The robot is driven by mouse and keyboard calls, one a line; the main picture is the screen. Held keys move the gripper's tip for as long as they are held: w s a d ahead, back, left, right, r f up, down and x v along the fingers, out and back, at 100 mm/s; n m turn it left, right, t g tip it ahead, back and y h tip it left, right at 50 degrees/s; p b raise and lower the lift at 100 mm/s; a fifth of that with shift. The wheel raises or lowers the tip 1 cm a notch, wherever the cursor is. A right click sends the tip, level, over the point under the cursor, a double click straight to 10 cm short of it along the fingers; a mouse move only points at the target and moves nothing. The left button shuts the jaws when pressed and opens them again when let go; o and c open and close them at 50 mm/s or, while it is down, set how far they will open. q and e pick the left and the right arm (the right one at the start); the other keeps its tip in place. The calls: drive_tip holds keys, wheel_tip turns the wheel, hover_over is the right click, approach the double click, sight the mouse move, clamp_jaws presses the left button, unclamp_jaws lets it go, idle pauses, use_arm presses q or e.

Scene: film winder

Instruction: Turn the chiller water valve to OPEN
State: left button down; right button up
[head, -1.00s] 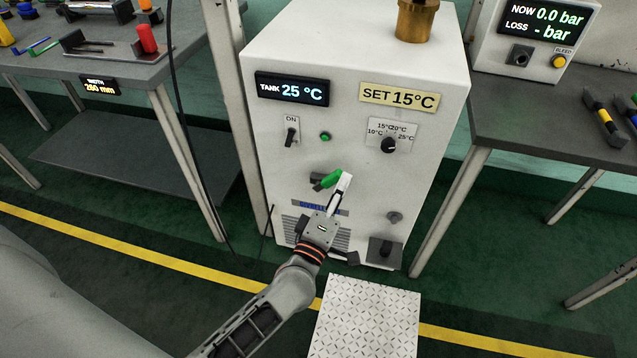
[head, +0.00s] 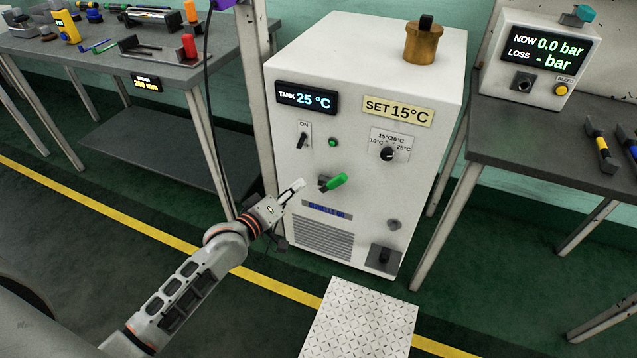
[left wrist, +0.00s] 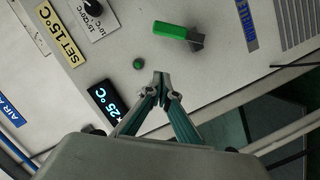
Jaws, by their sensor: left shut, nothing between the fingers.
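The white chiller (head: 365,240) stands in the middle of the head view. Its water valve has a green lever (head: 337,182) on the front panel, below the tank display, slanting up to the right from its dark pivot. In the left wrist view the green lever (left wrist: 170,30) is near the top, apart from the fingers. My left gripper (head: 298,186) is shut and empty, to the left of the lever and not touching it. It also shows in the left wrist view (left wrist: 161,78). My right gripper is not in view.
The tank display (head: 306,97) reads 25 °C beside a SET 15°C label (head: 398,110). A toggle switch (head: 302,140), green button (head: 333,142) and temperature dial (head: 387,153) share the panel. A patterned white plate (head: 360,322) lies on the floor in front. Tables flank the chiller.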

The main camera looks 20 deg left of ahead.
sight(332, 184)
use_arm(q)
drive_tip(key=w+d+f+b, duration=0.4)
drive_tip(key=w+d, duration=0.1)
drive_tip(key=w, duration=0.4)
drive_tip(key=shift+w+d, duration=0.15)
drive_tip(key=shift+w, duration=0.1)
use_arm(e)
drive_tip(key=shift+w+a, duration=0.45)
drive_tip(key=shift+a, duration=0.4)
use_arm(q)
drive_tip(key=shift+d+r, duration=0.1)
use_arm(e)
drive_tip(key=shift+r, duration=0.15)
